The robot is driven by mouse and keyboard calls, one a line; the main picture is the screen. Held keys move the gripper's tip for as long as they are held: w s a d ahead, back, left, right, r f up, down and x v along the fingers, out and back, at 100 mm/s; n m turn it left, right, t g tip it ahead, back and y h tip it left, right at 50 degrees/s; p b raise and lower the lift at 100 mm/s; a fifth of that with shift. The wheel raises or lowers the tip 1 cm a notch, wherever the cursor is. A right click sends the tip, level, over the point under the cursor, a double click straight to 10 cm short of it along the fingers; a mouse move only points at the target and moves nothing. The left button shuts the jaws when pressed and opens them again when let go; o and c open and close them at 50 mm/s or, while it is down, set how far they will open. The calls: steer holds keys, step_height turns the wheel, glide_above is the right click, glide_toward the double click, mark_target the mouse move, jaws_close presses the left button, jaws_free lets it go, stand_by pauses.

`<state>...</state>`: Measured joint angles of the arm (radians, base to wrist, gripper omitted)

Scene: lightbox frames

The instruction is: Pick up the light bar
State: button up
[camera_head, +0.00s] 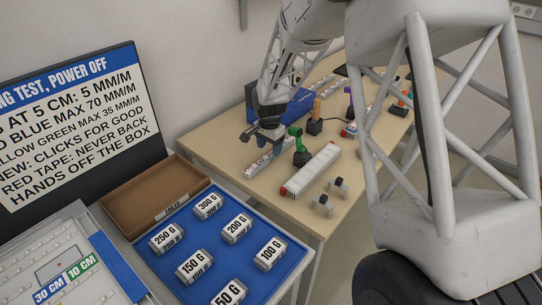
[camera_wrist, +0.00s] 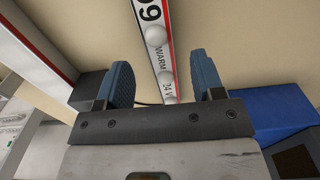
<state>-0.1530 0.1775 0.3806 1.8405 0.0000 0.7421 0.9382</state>
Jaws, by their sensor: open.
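A narrow white light bar (camera_wrist: 155,45) with red edging, round lamps and the printing "WARM 24 V" runs between my gripper's fingers in the wrist view. In the head view a white bar (camera_head: 253,171) with a red mark lies on the table below my gripper (camera_head: 264,135). My gripper is open, with its two blue fingers (camera_wrist: 163,82) on either side of the bar and empty space between. I see no contact with the bar. The gripper body hides the bar's near part in the wrist view.
A thicker white bar (camera_head: 312,169) with red ends lies to the right. A green-and-black tool (camera_head: 299,146) stands close to my gripper. A blue box (camera_head: 252,97) is behind. Small dark-and-white blocks (camera_head: 323,203) sit near the front edge. A blue tray (camera_head: 211,270) holds labelled weights.

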mark_target(269, 153)
steer(key=shift+f, duration=1.75)
steer(key=c, duration=1.1)
steer(key=shift+o, duration=0.2)
steer(key=shift+r, duration=0.1)
steer(key=shift+r, duration=4.95)
steer(key=shift+w+d, duration=0.1)
steer(key=w+d+r+n, duration=0.9)
steer(key=w+d+r, duration=0.1)
steer(key=w+d, duration=0.1)
steer(key=shift+w+r, duration=0.3)
steer(key=shift+w, duration=0.25)
